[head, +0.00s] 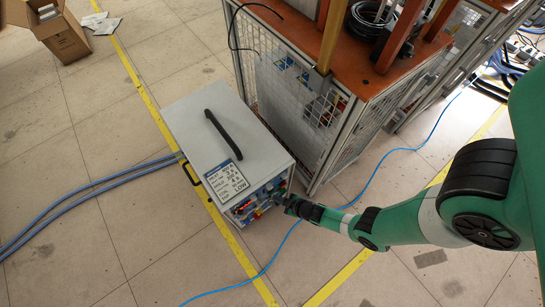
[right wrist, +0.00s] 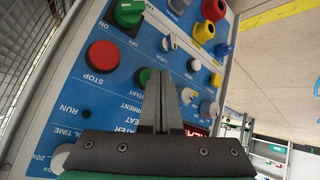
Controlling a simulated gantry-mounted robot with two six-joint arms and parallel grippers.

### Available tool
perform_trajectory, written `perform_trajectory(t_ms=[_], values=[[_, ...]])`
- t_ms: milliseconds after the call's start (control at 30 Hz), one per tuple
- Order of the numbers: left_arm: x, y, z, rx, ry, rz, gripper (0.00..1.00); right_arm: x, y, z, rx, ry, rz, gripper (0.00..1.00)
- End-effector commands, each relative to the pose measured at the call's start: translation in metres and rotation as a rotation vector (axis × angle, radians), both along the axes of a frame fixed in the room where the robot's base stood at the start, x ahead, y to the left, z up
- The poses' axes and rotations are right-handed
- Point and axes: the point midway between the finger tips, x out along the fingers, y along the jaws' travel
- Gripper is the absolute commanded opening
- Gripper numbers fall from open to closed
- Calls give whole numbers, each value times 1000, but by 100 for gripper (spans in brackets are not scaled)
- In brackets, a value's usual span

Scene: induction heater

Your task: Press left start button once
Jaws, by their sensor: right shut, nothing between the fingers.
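The induction heater (head: 225,120) is a grey box with a black top handle and a blue front panel (head: 258,203). In the right wrist view, a green button (right wrist: 143,77) sits beside the START lettering, below the large red STOP button (right wrist: 103,55). It is partly hidden by my fingers. My right gripper (right wrist: 160,76) is shut and empty, its fingertips over the panel right at the green button. I cannot tell whether they touch it. In the head view my right gripper (head: 290,203) is at the panel's right edge. My left gripper is not in view.
The panel also has a green rotary knob (right wrist: 127,13), red and yellow knobs (right wrist: 213,10) and small white knobs. A caged bench (head: 300,90) stands close behind the heater. Blue cable (head: 370,185) crosses the floor. An open carton (head: 60,35) lies far left.

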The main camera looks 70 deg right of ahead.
Motion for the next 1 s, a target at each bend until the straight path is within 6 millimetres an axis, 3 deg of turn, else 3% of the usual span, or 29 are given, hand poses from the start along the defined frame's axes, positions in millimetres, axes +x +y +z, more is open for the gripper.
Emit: perform_trajectory(t_ms=[1000], values=[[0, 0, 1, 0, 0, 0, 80, 8, -6, 0, 0, 1, -2, 0]])
